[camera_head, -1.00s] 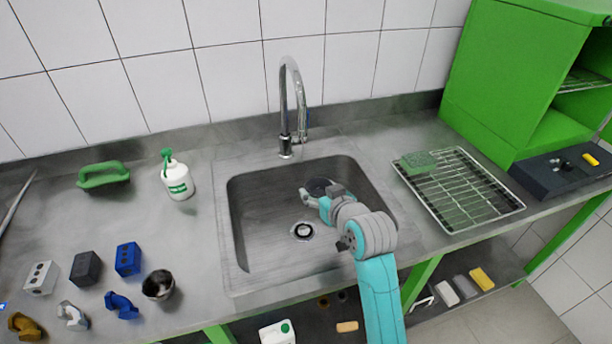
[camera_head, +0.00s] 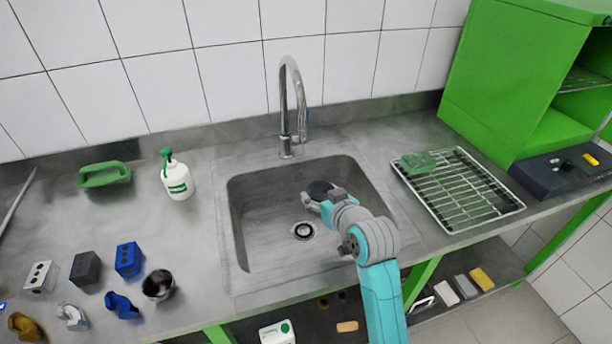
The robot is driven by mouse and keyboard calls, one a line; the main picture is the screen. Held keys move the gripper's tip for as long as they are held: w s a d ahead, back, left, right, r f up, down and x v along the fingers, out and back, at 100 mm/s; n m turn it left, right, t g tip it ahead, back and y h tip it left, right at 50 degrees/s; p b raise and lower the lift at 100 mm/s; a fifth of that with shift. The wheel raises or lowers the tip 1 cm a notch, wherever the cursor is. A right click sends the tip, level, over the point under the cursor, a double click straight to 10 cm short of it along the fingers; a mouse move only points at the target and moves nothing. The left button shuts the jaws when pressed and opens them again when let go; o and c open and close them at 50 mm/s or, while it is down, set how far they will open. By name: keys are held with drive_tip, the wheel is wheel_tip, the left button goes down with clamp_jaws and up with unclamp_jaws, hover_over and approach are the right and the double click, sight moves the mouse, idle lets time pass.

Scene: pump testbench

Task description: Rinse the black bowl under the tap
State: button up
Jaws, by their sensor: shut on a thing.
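The black bowl (camera_head: 319,188) is a small dark round shape over the sink, partly hidden by my gripper. My gripper (camera_head: 313,198) is shut on it and holds it over the right part of the sink basin (camera_head: 265,225), a little above and right of the drain (camera_head: 303,231) in the picture. The bowl looks tilted; its inside is not clear. The chrome tap (camera_head: 286,100) stands at the back edge of the sink, its spout curving forward. The bowl is below and right of the spout end. I cannot make out any water stream.
A soap bottle (camera_head: 177,176) and a green-handled tool (camera_head: 103,175) stand left of the sink. A dark cup (camera_head: 158,285) and several blocks are at front left. A wire rack (camera_head: 465,195) with a green sponge (camera_head: 418,163) lies at right. The basin's left side is free.

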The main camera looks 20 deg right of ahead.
idle(0.5)
drive_tip(key=s+r, duration=0.4)
drive_tip(key=s, duration=0.1)
idle(0.5)
idle(0.7)
